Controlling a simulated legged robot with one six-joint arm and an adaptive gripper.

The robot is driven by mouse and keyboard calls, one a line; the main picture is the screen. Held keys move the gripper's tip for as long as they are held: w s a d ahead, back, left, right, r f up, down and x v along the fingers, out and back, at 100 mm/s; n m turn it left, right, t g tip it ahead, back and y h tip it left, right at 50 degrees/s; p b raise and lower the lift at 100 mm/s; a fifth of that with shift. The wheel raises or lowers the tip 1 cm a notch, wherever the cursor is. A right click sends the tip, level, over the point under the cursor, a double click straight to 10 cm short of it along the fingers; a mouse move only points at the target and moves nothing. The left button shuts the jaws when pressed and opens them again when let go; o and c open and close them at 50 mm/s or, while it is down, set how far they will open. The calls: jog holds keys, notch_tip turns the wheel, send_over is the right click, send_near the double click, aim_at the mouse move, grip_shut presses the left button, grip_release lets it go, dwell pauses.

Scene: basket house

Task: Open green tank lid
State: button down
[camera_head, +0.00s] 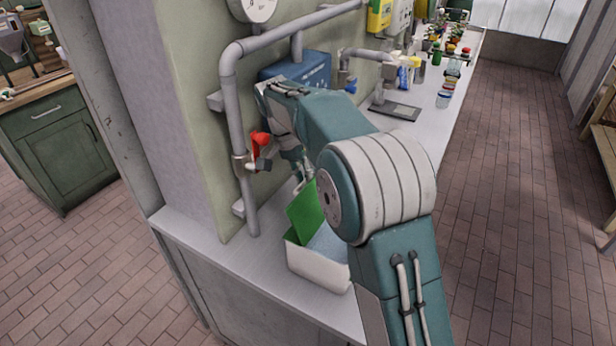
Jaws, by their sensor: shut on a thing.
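The green lid (305,212) is tilted up steeply over a white tank (318,268) on the counter. The tank's inside shows partly open to the right of the lid, with a pale blue-grey surface. My gripper (304,180) is at the upper edge of the lid, shut on it. My arm hides part of the gripper and the right side of the tank.
A grey pipe (236,130) with a red-handled valve (260,145) runs down the wall, close left of my gripper. A blue box (296,70) is on the wall behind my arm. Bottles (447,88) stand farther along the counter (205,235). The brick floor right is clear.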

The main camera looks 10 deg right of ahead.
jog(key=shift+w+a+f, duration=0.1)
jog(key=shift+a+f, duration=0.3)
jog(key=c, duration=0.9)
grip_release()
jog(key=shift+o, duration=1.1)
jog(key=shift+w+a+f, duration=0.1)
jog(key=shift+w+a, duration=0.1)
jog(key=shift+d+r, duration=0.2)
